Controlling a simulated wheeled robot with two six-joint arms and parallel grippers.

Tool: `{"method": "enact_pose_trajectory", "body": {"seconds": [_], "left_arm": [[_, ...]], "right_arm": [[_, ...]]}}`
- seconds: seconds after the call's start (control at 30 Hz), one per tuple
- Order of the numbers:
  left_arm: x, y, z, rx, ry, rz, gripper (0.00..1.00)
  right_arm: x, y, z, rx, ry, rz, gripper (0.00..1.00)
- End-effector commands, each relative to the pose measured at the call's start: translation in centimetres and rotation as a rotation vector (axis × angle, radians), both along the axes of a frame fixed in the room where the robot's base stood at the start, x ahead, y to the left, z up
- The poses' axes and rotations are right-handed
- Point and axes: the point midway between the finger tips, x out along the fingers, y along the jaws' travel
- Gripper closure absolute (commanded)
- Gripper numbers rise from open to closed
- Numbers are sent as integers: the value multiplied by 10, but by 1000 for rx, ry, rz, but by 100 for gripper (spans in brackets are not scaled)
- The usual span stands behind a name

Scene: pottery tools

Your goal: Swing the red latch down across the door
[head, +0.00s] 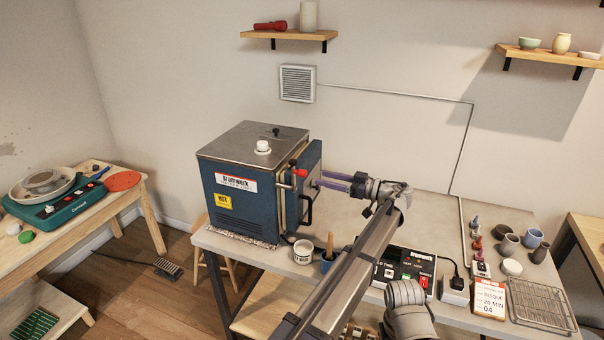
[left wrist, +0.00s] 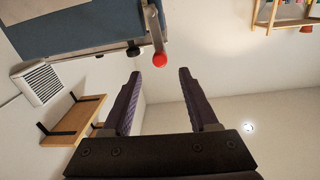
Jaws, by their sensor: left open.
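The blue kiln (head: 240,190) with a grey top stands on the table; its door (head: 313,165) is on its right side, with a dark handle. The latch is a metal lever ending in a red knob (head: 302,173) near the door's edge. In the left wrist view the red knob (left wrist: 159,60) sits just beyond the fingertips, between their lines. My left gripper (head: 320,181) is open, its purple fingers pointing at the door from the right. It also shows in the left wrist view (left wrist: 159,74), with nothing between its fingers. I cannot tell whether the door is fully closed. My right gripper is not visible.
A white cup (head: 303,252) and a blue tool cup (head: 328,262) stand before the kiln. A control box (head: 405,268), several small pots and a wire rack (head: 541,304) are to the right. A vent (head: 297,83) and shelves are on the wall.

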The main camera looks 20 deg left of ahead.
Motion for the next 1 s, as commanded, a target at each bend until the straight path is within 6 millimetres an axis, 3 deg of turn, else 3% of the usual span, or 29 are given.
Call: {"method": "enact_pose_trajectory", "body": {"seconds": [0.53, 0.97, 1.0], "left_arm": [[4, 68, -1, -3, 4, 0, 40], [6, 77, -1, -3, 4, -2, 40], [6, 77, -1, -3, 4, -2, 44]], "right_arm": [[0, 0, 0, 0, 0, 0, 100], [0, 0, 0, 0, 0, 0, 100], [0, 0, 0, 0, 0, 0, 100]]}}
